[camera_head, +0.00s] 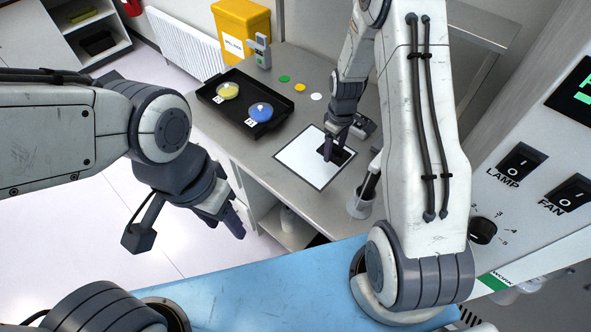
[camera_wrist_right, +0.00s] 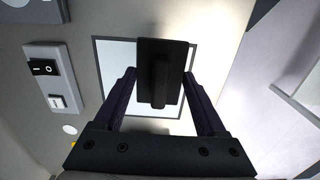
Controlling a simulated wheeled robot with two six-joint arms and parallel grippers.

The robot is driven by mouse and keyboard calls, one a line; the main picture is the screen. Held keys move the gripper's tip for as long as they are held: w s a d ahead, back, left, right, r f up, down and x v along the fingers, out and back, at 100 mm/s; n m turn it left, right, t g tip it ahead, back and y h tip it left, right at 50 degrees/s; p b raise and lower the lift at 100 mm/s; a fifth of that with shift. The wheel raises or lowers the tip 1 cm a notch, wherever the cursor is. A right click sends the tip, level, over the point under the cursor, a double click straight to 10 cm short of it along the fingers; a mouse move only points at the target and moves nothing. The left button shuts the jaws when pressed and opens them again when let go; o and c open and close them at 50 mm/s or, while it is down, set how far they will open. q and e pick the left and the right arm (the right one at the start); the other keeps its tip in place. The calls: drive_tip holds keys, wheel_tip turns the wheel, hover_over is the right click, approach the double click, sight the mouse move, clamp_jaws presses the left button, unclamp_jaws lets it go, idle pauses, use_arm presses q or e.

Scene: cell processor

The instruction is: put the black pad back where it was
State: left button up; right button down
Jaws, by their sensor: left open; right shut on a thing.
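The black pad (camera_wrist_right: 172,60) is a dark rectangular block with a raised ridge, seen between the fingers of my right gripper (camera_wrist_right: 160,82). The right gripper is shut on it. In the head view the right gripper (camera_head: 333,147) is over the white square panel (camera_head: 301,160) with a dark border, and the pad (camera_head: 343,155) shows dark beside the fingers at the panel's right part. I cannot tell whether the pad touches the panel. My left gripper (camera_head: 232,218) is open and empty, in front of the bench's left edge.
A black tray (camera_head: 213,101) holds a yellow dish (camera_head: 227,90) and a blue dish (camera_head: 260,112). Green, orange and white discs lie behind the panel. A grey cup (camera_head: 361,206) with a dark-handled tool stands right of the panel. A switch box (camera_wrist_right: 50,80) is beside the panel.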

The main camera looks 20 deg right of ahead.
drive_tip(key=b, duration=0.6)
hover_over(296, 176)
wheel_tip(296, 176, down, 7)
drive_tip(key=shift+w+f, duration=0.15)
drive_tip(key=shift+f+b, duration=1.15)
drive_tip(key=shift+f, duration=0.65)
drive_tip(key=shift+f, duration=0.2)
unclamp_jaws()
drive_tip(key=shift+r, duration=0.15)
